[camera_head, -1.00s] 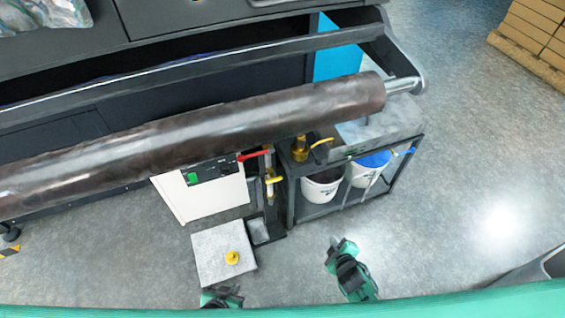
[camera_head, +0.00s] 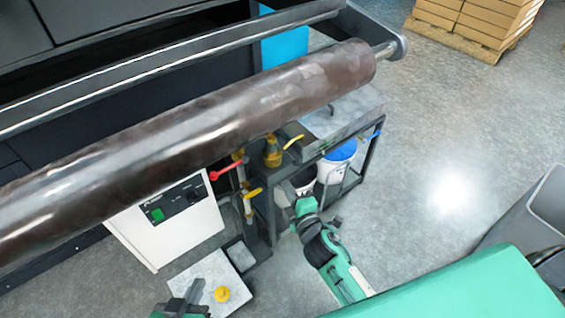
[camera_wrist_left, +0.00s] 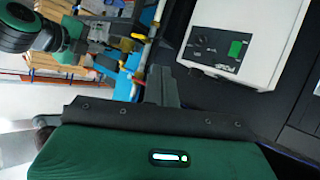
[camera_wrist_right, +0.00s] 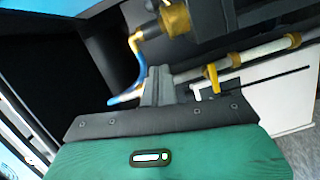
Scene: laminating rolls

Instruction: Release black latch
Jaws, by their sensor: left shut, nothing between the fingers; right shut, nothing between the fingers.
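A large dark brown roll (camera_head: 240,115) lies across the machine in the head view. Its right end sits on a metal shaft held by a dark end bracket (camera_head: 388,40). I cannot make out a separate black latch; the bracket may carry it. My left gripper (camera_head: 192,292) is low, near the bottom edge, left of a yellow knob. It is shut and empty, also in the left wrist view (camera_wrist_left: 160,84). My right gripper (camera_head: 303,207) is shut and empty, below the roll in front of the bucket frame. In the right wrist view (camera_wrist_right: 158,84), pipes and valves lie behind it.
A black frame (camera_head: 366,165) holds buckets. A red-handled valve (camera_head: 226,172) and yellow valve handles are under the roll. A white control box (camera_head: 165,225) stands left, and a pale plate (camera_head: 205,272) carries the yellow knob (camera_head: 221,294).

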